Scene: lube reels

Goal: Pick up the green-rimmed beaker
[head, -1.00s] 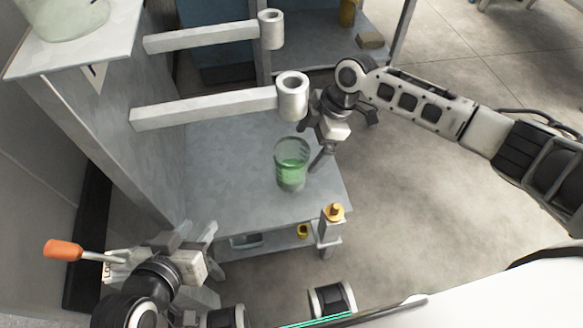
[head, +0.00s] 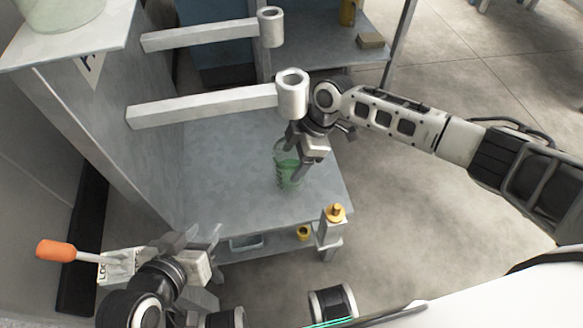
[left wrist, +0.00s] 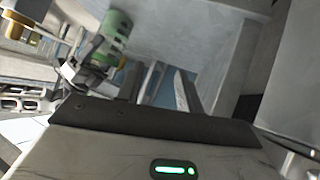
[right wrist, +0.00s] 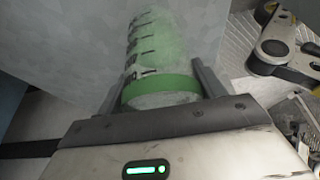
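The green-rimmed beaker (head: 287,172) stands on the grey shelf top (head: 225,165) in the head view, partly hidden by my right gripper. In the right wrist view the beaker (right wrist: 160,60), clear with dark markings and a green band, lies between the fingers. My right gripper (right wrist: 160,85) is open, with one finger on each side of the beaker; contact is hard to judge. It also shows in the head view (head: 297,165). My left gripper (head: 205,240) is at the lower left, away from the beaker; its fingers (left wrist: 168,85) are apart and empty in the left wrist view.
Two grey bars with white rings (head: 292,92) reach out above and behind the beaker. A yellow-topped post (head: 334,214) stands at the shelf's front right corner. An orange-handled tool (head: 55,250) is at the left. Open floor lies to the right.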

